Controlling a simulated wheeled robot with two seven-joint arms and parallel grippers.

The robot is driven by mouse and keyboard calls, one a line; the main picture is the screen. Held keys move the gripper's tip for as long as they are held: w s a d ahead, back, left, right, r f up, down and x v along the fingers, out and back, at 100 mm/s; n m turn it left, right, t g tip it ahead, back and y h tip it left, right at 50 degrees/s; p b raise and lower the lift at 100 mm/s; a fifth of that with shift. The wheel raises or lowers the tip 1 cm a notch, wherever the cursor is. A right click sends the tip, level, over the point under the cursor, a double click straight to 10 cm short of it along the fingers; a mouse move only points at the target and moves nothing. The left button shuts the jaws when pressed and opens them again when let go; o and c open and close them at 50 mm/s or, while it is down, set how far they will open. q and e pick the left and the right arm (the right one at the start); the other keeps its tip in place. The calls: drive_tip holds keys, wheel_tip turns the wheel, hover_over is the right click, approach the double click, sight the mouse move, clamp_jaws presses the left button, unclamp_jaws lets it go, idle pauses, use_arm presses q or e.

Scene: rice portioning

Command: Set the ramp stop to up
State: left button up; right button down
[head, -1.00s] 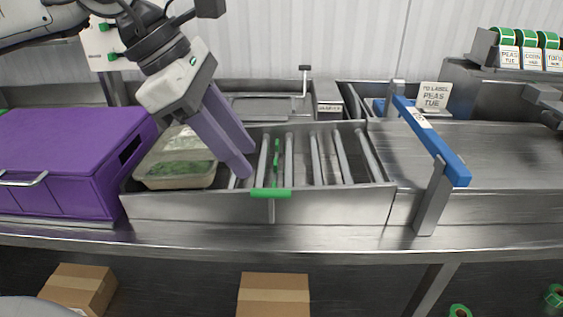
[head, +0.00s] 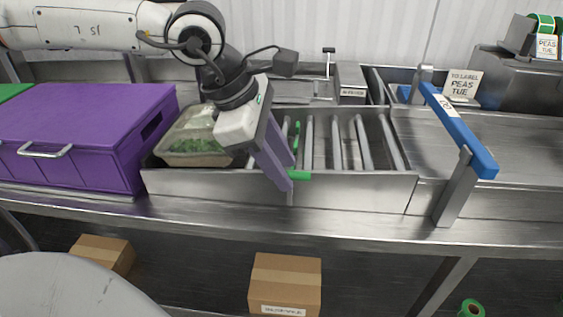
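The ramp stop shows as a thin green strip (head: 297,140) between the rollers and a green handle (head: 299,175) at the ramp's front edge. I cannot tell clearly whether the stop stands up or lies down. My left gripper (head: 288,176) points down and to the right, with its purple fingertips at the handle's left end, which they hide. Its two fingers overlap in this view, so I cannot tell their gap or whether they touch the handle. My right gripper is not in view.
A clear-covered tray with green contents (head: 196,146) sits on the ramp's left end, beside the purple box (head: 75,140). A blue bar (head: 458,130) crosses the conveyor (head: 425,149) at right. The steel ledge (head: 330,224) in front is clear.

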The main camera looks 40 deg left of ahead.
use_arm(q)
clamp_jaws()
drive_tip(key=shift+r, duration=0.15)
drive_tip(key=shift+w+r, duration=0.15)
drive_tip(key=shift+r, duration=1.15)
unclamp_jaws()
